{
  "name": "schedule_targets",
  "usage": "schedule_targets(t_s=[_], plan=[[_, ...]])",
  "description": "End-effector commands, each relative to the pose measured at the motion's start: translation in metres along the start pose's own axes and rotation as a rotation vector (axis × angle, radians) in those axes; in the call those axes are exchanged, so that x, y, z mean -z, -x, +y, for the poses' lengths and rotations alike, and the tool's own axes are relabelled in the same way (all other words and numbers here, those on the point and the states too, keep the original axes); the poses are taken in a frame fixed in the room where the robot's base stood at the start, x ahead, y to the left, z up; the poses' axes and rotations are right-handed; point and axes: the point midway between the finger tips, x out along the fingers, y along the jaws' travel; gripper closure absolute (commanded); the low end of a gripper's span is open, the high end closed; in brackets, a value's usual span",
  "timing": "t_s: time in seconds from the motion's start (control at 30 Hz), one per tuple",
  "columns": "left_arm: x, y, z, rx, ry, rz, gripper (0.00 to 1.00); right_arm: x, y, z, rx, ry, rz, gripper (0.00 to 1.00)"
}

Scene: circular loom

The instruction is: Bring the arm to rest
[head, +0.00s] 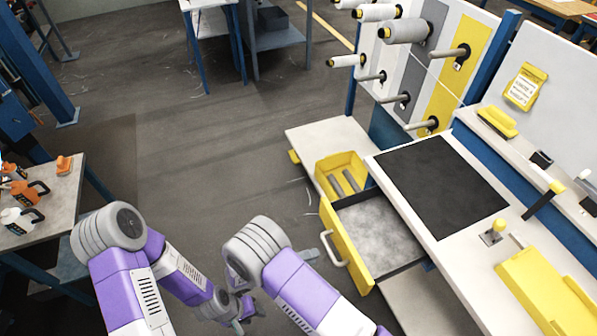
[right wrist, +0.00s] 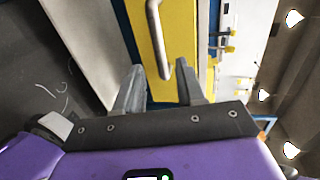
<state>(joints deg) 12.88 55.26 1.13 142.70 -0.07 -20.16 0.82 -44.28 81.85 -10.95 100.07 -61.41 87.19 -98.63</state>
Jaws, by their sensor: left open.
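My left gripper (head: 249,316) is low in the head view, between my two arms, small and partly hidden; it is open, and I see nothing held in it. My right gripper (head: 318,248) shows only in part past my right arm, left of the drawer. In the right wrist view, the right gripper (right wrist: 158,86) has its fingers spread with nothing between them. The yellow-fronted drawer (head: 343,248) stands pulled out under the workbench. Its metal handle (head: 334,249) also shows in the right wrist view (right wrist: 158,40), just beyond the fingertips; touching or apart is hard to judge.
The drawer's grey interior looks empty. A yellow bin (head: 342,163) with grey rods stands behind it. The bench (head: 455,245) carries a black mat (head: 440,185) and a yellow tray (head: 545,290). A side table (head: 62,205) with bottles is at left. Open floor (head: 220,150) lies between.

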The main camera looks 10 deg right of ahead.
Motion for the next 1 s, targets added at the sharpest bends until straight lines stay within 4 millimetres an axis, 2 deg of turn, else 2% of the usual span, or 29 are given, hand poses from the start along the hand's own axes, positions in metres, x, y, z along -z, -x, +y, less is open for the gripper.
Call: schedule_targets(t_s=[0.17, 0.23, 0.37, 0.43, 0.5, 0.6, 0.7, 0.87, 1.0], plan=[[0.000, 0.000, 0.000, 0.000, 0.000, 0.000, 0.57, 0.002, -0.002, 0.001, -0.007, -0.004, 0.007, 0.61], [0.000, 0.000, 0.000, 0.000, 0.000, 0.000, 0.57, 0.008, -0.008, 0.007, -0.044, -0.025, 0.042, 0.61], [0.000, 0.000, 0.000, 0.000, 0.000, 0.000, 0.57, 0.044, -0.029, 0.036, -0.210, -0.155, 0.227, 0.61], [0.000, 0.000, 0.000, 0.000, 0.000, 0.000, 0.57, 0.074, -0.035, 0.057, -0.326, -0.285, 0.401, 0.61], [0.000, 0.000, 0.000, 0.000, 0.000, 0.000, 0.57, 0.104, -0.033, 0.078, -0.424, -0.447, 0.612, 0.61], [0.000, 0.000, 0.000, 0.000, 0.000, 0.000, 0.57, 0.136, -0.017, 0.101, -0.506, -0.704, 0.936, 0.61], [0.000, 0.000, 0.000, 0.000, 0.000, 0.000, 0.57, 0.153, 0.004, 0.115, -0.513, -0.981, 1.280, 0.61], [0.000, 0.000, 0.000, 0.000, 0.000, 0.000, 0.57, 0.150, 0.031, 0.122, -0.355, -1.448, 1.837, 0.61], [0.000, 0.000, 0.000, 0.000, 0.000, 0.000, 0.57, 0.132, 0.029, 0.116, -0.065, -1.829, 2.260, 0.61]])
